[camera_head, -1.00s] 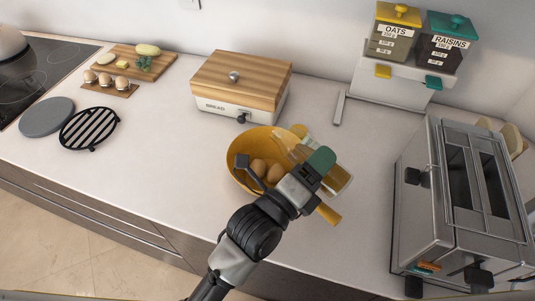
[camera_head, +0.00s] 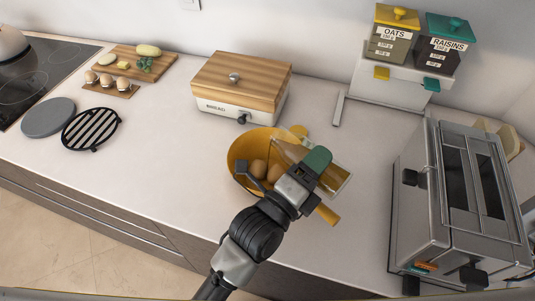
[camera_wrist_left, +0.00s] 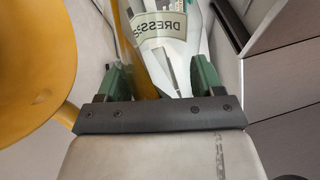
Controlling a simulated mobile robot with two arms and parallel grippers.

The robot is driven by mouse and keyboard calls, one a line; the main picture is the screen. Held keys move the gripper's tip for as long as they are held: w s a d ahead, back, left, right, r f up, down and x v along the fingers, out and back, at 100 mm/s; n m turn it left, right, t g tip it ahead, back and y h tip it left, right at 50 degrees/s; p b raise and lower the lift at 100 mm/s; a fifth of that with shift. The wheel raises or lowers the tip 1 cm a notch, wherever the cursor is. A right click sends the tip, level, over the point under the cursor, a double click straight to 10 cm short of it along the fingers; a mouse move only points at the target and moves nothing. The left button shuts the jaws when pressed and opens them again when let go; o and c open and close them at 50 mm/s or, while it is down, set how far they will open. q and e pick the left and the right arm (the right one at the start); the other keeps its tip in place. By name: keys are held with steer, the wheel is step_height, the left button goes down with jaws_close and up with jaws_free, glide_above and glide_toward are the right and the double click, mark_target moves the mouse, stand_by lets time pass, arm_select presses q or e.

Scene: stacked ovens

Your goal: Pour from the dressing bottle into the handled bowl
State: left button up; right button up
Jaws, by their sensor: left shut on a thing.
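The handled bowl (camera_head: 238,160) is yellow and stands on the counter, with brown eggs (camera_head: 258,168) inside. One of its handles (camera_head: 327,214) points to the lower right. My left gripper (camera_head: 305,172) is at the bowl's right side, shut on the dressing bottle (camera_head: 338,180). The bottle is clear with amber contents and lies tilted across the bowl's right rim, partly hidden by the gripper. In the left wrist view the bottle's label (camera_wrist_left: 165,27) shows between the green fingers, and the bowl (camera_wrist_left: 35,60) is at the left. I cannot see any liquid flowing.
A bread box (camera_head: 240,85) stands behind the bowl. A steel toaster oven (camera_head: 425,200) is at the right. Oats (camera_head: 393,35) and raisins (camera_head: 445,45) containers stand at the back right. A black grill trivet (camera_head: 91,130) and cutting board (camera_head: 143,62) are at the left.

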stand_by(0.5)
arm_select(q)
steer(key=shift+n+p, duration=0.35)
steer(key=shift+n, duration=0.25)
